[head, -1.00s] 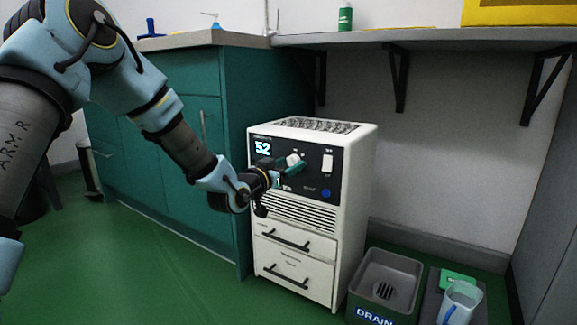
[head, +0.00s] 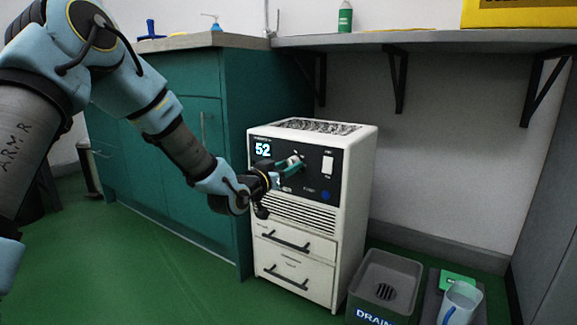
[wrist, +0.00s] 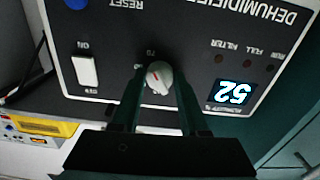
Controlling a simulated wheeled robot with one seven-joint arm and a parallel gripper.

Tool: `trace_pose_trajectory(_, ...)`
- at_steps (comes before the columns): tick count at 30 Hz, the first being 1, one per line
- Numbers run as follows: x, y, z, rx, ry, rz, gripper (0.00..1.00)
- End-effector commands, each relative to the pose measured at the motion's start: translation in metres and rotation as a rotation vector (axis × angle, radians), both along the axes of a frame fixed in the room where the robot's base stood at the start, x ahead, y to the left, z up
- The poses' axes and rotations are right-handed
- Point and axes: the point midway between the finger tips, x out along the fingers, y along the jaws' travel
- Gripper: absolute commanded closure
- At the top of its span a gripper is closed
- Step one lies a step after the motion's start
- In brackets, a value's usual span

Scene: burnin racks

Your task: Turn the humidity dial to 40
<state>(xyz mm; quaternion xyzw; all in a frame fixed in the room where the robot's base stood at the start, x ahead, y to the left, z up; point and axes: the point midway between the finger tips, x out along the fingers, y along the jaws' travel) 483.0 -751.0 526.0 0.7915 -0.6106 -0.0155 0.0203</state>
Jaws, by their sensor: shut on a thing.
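The humidity dial (wrist: 158,76) is a small white knob with a red pointer mark on the black front panel of the white dehumidifier (head: 345,215). In the wrist view, where the panel appears upside down, my gripper (wrist: 158,88) has one teal finger on each side of the dial and is shut on it. In the head view my gripper (head: 292,163) is at the panel's upper middle and largely hides the dial. The lit display (head: 262,149) reads 52; it also shows in the wrist view (wrist: 233,93).
A white rocker switch (head: 328,164) and a blue reset button (head: 326,196) are on the panel right of the dial. A grey drain bin (head: 354,290) and a clear jug (head: 461,302) stand at lower right. Teal cabinets (head: 245,110) stand left, a shelf (head: 430,39) above.

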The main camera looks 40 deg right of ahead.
Motion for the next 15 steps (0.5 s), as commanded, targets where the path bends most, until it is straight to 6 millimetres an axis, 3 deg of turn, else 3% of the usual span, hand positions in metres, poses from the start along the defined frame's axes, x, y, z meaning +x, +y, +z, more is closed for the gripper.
trace_pose_trajectory(15, 0.0, 0.0007, 0.0026, -0.102, 0.4, 0.002, 1.0)
